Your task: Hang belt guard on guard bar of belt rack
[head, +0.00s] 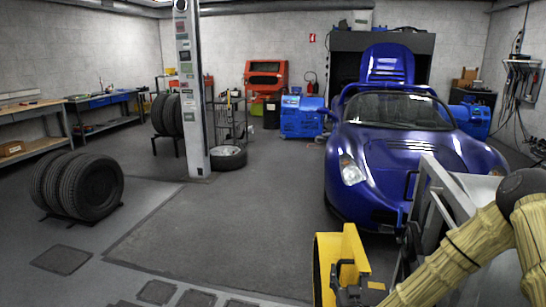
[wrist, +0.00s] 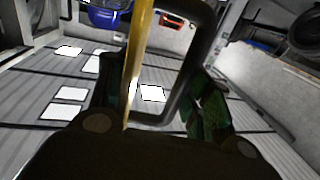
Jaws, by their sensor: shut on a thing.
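The yellow belt guard (head: 328,262) is at the bottom of the head view, right of centre, and is cut off by the lower edge. My gripper (head: 352,284) is beside its right side, partly cut off by the frame. In the wrist view, the guard shows as a narrow yellow strip (wrist: 138,60) with a black handle loop (wrist: 202,55) beside it. My gripper (wrist: 155,105) is shut on the guard, with the handle between the fingers. I cannot clearly identify the belt rack or its guard bar.
A blue car (head: 410,150) stands ahead on the right, with a grey metal structure (head: 440,205) close beside my arm. A pillar (head: 192,90) and a dark wire stand (head: 230,125) are at centre-left. The middle floor (head: 215,235) is clear.

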